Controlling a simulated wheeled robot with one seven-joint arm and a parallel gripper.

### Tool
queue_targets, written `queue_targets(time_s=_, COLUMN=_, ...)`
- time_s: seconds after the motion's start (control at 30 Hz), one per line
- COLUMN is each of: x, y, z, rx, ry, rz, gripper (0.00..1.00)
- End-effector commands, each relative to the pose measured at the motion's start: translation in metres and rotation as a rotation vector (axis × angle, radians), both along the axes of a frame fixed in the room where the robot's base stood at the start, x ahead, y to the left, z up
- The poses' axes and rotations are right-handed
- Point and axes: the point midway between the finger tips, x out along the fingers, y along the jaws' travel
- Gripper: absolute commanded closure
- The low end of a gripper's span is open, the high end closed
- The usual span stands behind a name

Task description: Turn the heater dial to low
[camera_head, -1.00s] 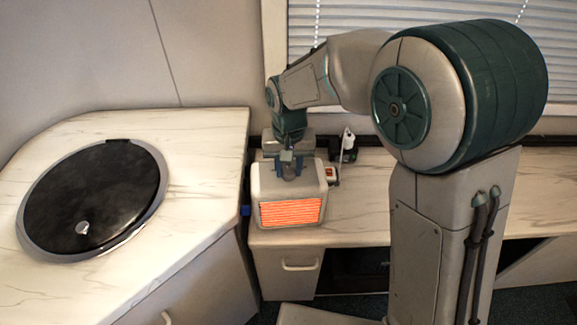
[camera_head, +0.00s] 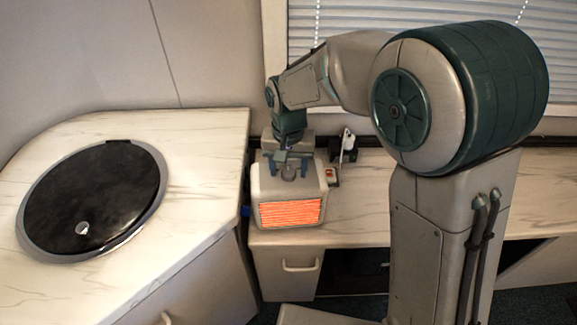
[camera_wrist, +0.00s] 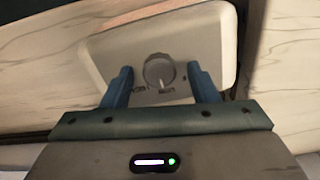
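The heater (camera_head: 262,182) is a pale box on the lower counter, with its front grille (camera_head: 291,212) glowing orange. Its round grey dial (camera_wrist: 159,70) is on the top panel, and it also shows in the head view (camera_head: 289,173). A pale mark on the dial points toward the bottom of the wrist picture. Small dark labels beside it are too blurred to read surely. My gripper (camera_wrist: 160,68) is open over the heater top. Its blue fingers are on either side of the dial, with a visible gap on each side.
A small dark item with a white upright part (camera_head: 346,148) stands behind the heater at right. A counter (camera_head: 205,150) with a round black lid (camera_head: 95,195) is on the left. A window with blinds is behind.

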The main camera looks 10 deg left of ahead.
Motion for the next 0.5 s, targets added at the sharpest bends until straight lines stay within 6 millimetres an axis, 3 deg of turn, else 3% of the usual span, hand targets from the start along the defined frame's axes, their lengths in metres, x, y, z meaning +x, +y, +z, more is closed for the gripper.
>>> queue_targets(time_s=0.27, x=0.0, y=0.0, z=0.003, rx=-0.001, ry=0.001, rz=0.0, gripper=0.46)
queue_targets(time_s=0.5, x=0.001, y=0.0, z=0.044, rx=0.002, ry=-0.003, rz=0.0, gripper=0.46)
